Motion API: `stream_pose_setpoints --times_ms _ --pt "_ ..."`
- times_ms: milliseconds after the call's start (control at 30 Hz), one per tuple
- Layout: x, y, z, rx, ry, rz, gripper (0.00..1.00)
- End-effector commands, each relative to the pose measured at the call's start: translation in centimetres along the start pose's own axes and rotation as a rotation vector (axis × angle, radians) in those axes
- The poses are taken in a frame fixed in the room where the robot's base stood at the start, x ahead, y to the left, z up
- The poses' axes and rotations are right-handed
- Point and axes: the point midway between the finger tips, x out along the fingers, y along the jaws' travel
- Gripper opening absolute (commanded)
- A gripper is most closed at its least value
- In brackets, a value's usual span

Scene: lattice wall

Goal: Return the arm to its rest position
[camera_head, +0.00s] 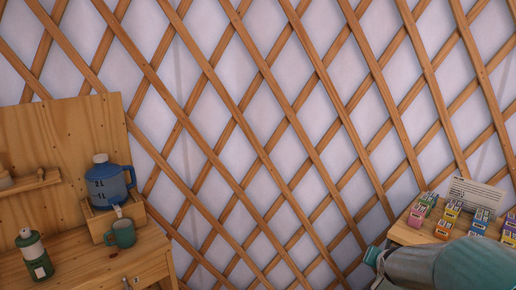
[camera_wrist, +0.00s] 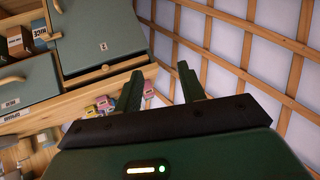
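My gripper (camera_wrist: 158,84) shows in the wrist view with its two dark green fingers apart and nothing between them. It is in the air, with the lattice wall and wooden furniture beyond it. In the head view, part of my arm (camera_head: 440,264) reaches in at the lower right, in front of the small table there. My gripper's fingers cannot be made out in that view.
A wooden bench (camera_head: 95,265) at left holds a blue jug (camera_head: 110,186), a green mug (camera_head: 122,233) and a green bottle (camera_head: 35,256). Small colored boxes (camera_head: 452,210) and a card (camera_head: 476,193) stand at right. The lattice wall (camera_head: 265,150) fills the back. Blue-grey drawers (camera_wrist: 98,35) show in the wrist view.

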Motion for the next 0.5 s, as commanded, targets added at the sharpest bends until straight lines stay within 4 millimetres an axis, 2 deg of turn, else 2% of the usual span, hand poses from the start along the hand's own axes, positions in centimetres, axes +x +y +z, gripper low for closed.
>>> stream_pose_setpoints --times_ms 33,200,367,500 --pt "-2.3 -1.3 0.3 -0.044 -0.014 -0.004 0.4" --pt "-8.8 -3.9 2.8 -0.177 -0.093 -0.008 0.4" --pt "-15.0 -5.3 5.8 -0.296 -0.169 -0.032 0.4" --pt "-20.1 -5.7 9.1 -0.401 -0.24 -0.069 0.4"
